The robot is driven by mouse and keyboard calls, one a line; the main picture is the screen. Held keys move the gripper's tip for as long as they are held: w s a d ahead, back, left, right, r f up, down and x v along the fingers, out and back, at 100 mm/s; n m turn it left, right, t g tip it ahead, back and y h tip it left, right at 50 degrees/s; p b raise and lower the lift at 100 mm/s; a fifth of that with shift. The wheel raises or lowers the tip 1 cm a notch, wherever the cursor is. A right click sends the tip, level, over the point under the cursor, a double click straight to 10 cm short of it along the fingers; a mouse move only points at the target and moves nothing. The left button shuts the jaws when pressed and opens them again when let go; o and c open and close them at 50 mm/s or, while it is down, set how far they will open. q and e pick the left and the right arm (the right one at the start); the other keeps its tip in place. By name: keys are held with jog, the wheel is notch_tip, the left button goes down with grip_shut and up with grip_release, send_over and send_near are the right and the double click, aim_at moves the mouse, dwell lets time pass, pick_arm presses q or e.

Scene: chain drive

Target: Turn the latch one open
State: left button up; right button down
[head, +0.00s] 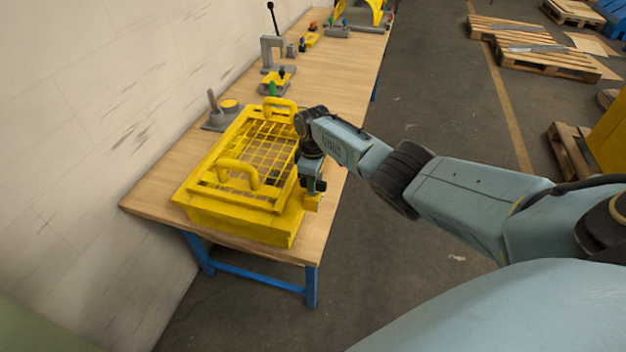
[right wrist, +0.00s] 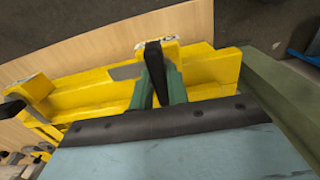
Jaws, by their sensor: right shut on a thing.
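The yellow box-like guard (head: 240,222) sits on the wooden workbench, with a mesh lid (head: 257,150) lying down on it and two arched yellow handles. A small yellow latch (head: 312,202) sticks out at its near right side; I take it for latch one. My right gripper (head: 313,188) points down onto this latch and is shut on it. In the right wrist view the fingers (right wrist: 163,80) are close together against the latch (right wrist: 172,50), and they hide part of it. My left gripper is not in view.
On the wooden bench (head: 150,200), a grey fixture with a yellow disc (head: 229,104) stands beside the guard, and a grey press (head: 272,55) and small parts stand further back. A wall runs along the left. Pallets (head: 545,60) lie on the floor to the right.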

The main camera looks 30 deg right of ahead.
jog(key=c, duration=1.4)
grip_release()
jog(key=shift+o, duration=0.2)
notch_tip(320, 180, up, 14)
jog(key=p, duration=0.1)
jog(key=shift+f, duration=0.25)
